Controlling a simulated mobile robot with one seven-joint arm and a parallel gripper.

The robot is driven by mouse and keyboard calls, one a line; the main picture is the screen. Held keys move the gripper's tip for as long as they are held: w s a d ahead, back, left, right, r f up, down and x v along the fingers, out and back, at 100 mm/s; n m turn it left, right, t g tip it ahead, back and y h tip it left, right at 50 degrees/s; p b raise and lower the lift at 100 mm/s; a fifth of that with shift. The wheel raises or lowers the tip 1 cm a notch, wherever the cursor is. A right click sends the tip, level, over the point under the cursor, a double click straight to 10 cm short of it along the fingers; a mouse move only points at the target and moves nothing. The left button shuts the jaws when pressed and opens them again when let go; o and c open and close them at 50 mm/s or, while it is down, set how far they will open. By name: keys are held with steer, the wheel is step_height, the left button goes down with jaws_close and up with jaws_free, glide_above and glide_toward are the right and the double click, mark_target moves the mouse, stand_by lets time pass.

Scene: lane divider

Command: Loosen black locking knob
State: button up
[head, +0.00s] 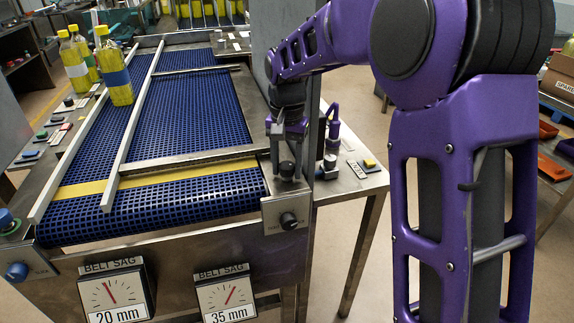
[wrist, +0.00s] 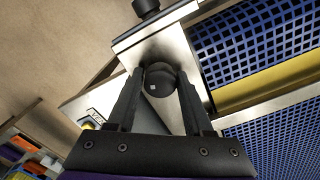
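The black locking knob (head: 287,169) stands on a metal bracket at the near right corner of the blue belt. In the wrist view the round black knob (wrist: 160,78), with a small pale square mark, sits between my two fingers. My gripper (head: 288,158) points down over it; in the wrist view my gripper (wrist: 159,86) has a finger on each side of the knob. The fingers look apart from it, with narrow gaps, but contact at the tips is hard to tell. A second black knob (head: 289,221) is on the front bracket face.
Belt sag dials read 20 mm (head: 115,294) and 35 mm (head: 228,296). Metal lane rails (head: 133,125) run along the blue belt (head: 190,110). Yellow bottles (head: 117,80) stand at the far left. A side table (head: 352,175) with a yellow button is right of the bracket.

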mark_target(287, 164)
jaws_close()
steer(key=shift+r+n+p, duration=0.2)
steer(key=shift+n+p, duration=0.75)
steer(key=shift+n, duration=0.25)
steer(key=shift+f+n+p, duration=0.2)
steer(key=shift+n+p, duration=0.2)
steer(key=shift+n, duration=0.7)
steer(key=shift+o, duration=2.4)
jaws_free()
steer(key=shift+r, duration=0.15)
step_height(287, 164, up, 17)
steer(key=p, duration=0.2)
steer(key=shift+p, duration=0.3)
steer(key=shift+r, duration=0.1)
